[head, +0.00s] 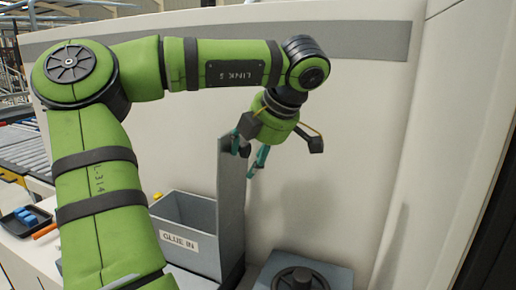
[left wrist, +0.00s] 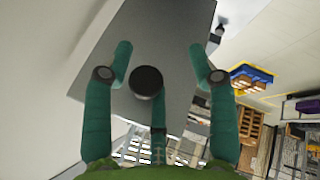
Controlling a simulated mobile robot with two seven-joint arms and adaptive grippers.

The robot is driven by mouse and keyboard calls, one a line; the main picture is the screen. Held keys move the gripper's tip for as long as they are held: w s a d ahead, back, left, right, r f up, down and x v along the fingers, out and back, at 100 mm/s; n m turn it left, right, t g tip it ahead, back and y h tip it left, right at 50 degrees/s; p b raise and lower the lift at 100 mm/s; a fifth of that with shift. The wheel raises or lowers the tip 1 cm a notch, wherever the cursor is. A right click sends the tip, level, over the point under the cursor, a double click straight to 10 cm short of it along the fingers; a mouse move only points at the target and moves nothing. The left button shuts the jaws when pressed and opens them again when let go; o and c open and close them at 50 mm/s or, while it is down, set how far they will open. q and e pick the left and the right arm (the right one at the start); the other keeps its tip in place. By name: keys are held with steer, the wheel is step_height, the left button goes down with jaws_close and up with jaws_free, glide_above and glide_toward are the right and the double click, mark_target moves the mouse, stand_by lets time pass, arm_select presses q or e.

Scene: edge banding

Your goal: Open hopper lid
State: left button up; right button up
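The grey hopper (head: 190,236), labelled GLUE IN, stands below my left gripper with its top uncovered. A tall grey panel, seemingly its lid (head: 231,205), stands upright along the hopper's right side. My left gripper (head: 264,157) is by the panel's top edge, its fingers spread. In the left wrist view the grey panel (left wrist: 178,30) lies ahead of the open fingers (left wrist: 158,65). A round black knob (left wrist: 147,82) shows between them; contact cannot be told. My right gripper is out of view.
A grey block with a round black top (head: 300,281) stands right of the hopper. A pale machine wall (head: 340,190) rises close behind the gripper. A dark tray (head: 22,220) with blue pieces and an orange tool (head: 45,231) lie at the left, near a roller conveyor (head: 20,150).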

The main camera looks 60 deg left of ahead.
arm_select(q)
steer(key=shift+s+a+r, duration=0.15)
steer(key=shift+a, duration=0.1)
steer(key=shift+w+d+r, duration=0.3)
steer(key=shift+r, duration=0.05)
steer(key=shift+s+a+r, duration=0.1)
steer(key=shift+r, duration=0.3)
steer(key=v, duration=1.1)
steer(key=shift+d+f, duration=0.25)
steer(key=shift+d, duration=0.15)
